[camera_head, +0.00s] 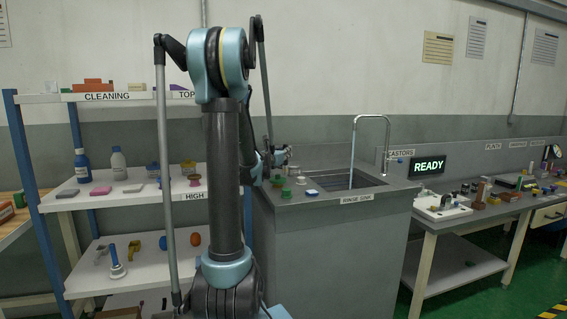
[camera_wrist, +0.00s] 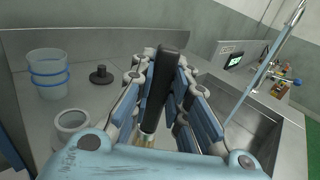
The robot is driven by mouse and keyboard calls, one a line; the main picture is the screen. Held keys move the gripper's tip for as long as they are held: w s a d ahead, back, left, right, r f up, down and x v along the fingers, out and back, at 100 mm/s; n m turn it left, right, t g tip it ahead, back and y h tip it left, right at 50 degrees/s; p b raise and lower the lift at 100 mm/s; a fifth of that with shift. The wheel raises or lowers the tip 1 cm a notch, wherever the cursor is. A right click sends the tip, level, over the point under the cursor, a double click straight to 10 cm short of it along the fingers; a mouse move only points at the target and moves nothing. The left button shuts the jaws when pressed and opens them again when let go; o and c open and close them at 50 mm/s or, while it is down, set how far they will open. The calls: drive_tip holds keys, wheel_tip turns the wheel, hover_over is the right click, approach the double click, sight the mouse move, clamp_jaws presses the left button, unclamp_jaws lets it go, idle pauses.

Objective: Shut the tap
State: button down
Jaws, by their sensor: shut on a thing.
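A short side lever (camera_head: 394,158) with a blue end sits low on the tap; the blue end shows in the wrist view (camera_wrist: 292,81). My gripper (camera_head: 282,157) is left of the tap, over the sink's left counter, apart from the lever. It is shut on a dark upright handle (camera_wrist: 168,75); the handle's lower end is partly hidden.
Left of the basin, the counter holds a clear blue-banded cup (camera_wrist: 48,75), a black knobbed piece (camera_wrist: 101,75) and a white ring-shaped piece (camera_wrist: 75,122). A READY display (camera_head: 428,165) stands right of the tap. The cleaning shelf (camera_head: 120,196) is at left. Air around the lever looks clear.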

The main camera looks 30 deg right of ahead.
sight(285, 165)
drive_tip(key=shift+w+f, duration=0.1)
drive_tip(key=shift+f, duration=1.65)
drive_tip(key=c, duration=1.6)
unclamp_jaws()
drive_tip(key=shift+f, duration=0.1)
drive_tip(key=shift+o, duration=0.2)
